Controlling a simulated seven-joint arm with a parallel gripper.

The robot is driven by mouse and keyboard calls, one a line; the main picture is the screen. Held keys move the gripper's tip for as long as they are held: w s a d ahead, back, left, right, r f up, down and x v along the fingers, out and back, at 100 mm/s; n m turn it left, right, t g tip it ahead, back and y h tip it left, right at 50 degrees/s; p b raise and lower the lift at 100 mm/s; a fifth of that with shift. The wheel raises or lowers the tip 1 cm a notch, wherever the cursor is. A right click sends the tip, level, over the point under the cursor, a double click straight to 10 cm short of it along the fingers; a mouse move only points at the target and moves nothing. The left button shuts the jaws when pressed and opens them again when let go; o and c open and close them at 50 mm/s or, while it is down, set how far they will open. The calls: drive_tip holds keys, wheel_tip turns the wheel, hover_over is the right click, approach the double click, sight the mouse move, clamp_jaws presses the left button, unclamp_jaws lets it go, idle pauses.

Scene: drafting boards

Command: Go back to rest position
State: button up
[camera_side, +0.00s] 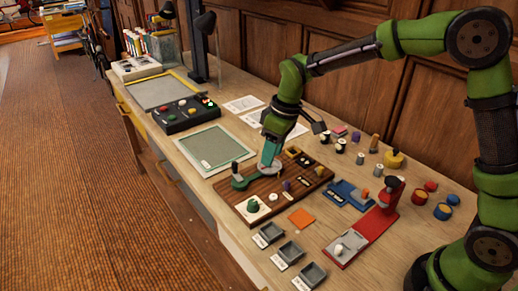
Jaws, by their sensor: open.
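A teal piece at the gripper's end points down close to a pale round disc (270,170) on the board. Whether the gripper touches the disc cannot be told at this size. The fingertips are small, and nothing clearly shows held between them. The board also carries a green knob (253,205), a dark green lever part (240,183) and a purple knob (286,185).
A red stand (375,222), a blue device (348,194) and several small spools and knobs lie to the right. Grey trays (290,252) line the front edge. Wood panelling rises behind.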

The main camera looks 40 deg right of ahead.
drive_tip(key=s+d+r+m+t, duration=0.3)
drive_tip(key=s+r+m, duration=0.1)
drive_tip(key=s, duration=0.6)
drive_tip(key=s+d+r+m+t, duration=0.2)
drive_tip(key=s+r+m, duration=0.3)
drive_tip(key=s, duration=0.6)
drive_tip(key=shift+s+d+r+t, duration=0.25)
drive_tip(key=shift+d+r+t, duration=0.15)
drive_tip(key=shift+d+r, duration=0.5)
drive_tip(key=shift+a, duration=0.1)
